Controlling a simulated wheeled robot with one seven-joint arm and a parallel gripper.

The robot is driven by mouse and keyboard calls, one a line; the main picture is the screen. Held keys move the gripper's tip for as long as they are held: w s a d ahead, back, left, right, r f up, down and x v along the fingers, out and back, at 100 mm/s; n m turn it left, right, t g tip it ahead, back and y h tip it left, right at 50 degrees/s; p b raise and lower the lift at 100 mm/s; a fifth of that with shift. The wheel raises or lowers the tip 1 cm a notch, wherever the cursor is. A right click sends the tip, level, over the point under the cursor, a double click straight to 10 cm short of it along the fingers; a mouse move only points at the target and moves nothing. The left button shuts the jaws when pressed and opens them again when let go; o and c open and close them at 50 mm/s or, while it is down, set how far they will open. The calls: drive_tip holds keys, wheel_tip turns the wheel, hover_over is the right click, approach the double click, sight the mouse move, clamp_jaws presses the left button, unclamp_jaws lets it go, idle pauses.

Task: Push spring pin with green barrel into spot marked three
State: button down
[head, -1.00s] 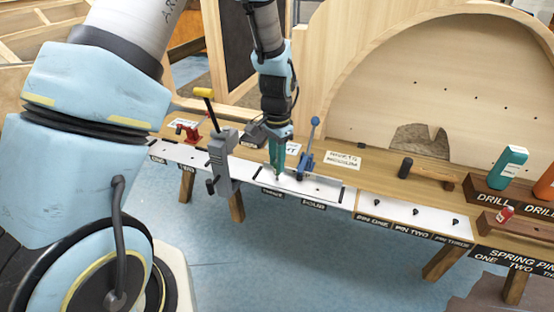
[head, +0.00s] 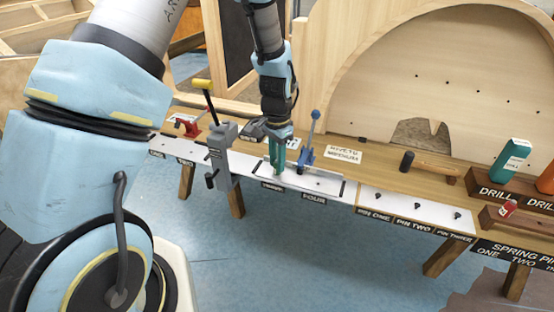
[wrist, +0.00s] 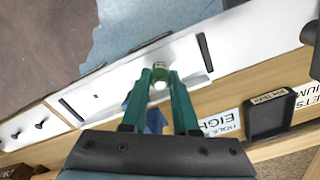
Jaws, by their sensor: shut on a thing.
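My gripper (head: 277,170) points down over the white strip (head: 330,184) on the bench, just behind a small label (head: 272,185) too blurred to read, left of the label FOUR (head: 314,198). In the wrist view its green fingers (wrist: 163,76) are closed around a small green barrel (wrist: 160,72), the spring pin. The barrel stands at the strip's surface there. Its lower end is hidden, so I cannot tell how deep it sits.
A blue-handled clamp (head: 307,155) stands close to the right of my gripper. A grey press with a yellow handle (head: 222,150) stands to the left. A hammer (head: 428,168), a green bottle (head: 510,160) and the pin rack (head: 505,225) are at the right.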

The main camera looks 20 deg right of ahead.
drive_tip(key=shift+f, duration=0.15)
drive_tip(key=c, duration=0.6)
unclamp_jaws()
wheel_tip(320, 180, up, 11)
drive_tip(key=b, duration=0.1)
drive_tip(key=shift+f, duration=0.1)
idle(0.5)
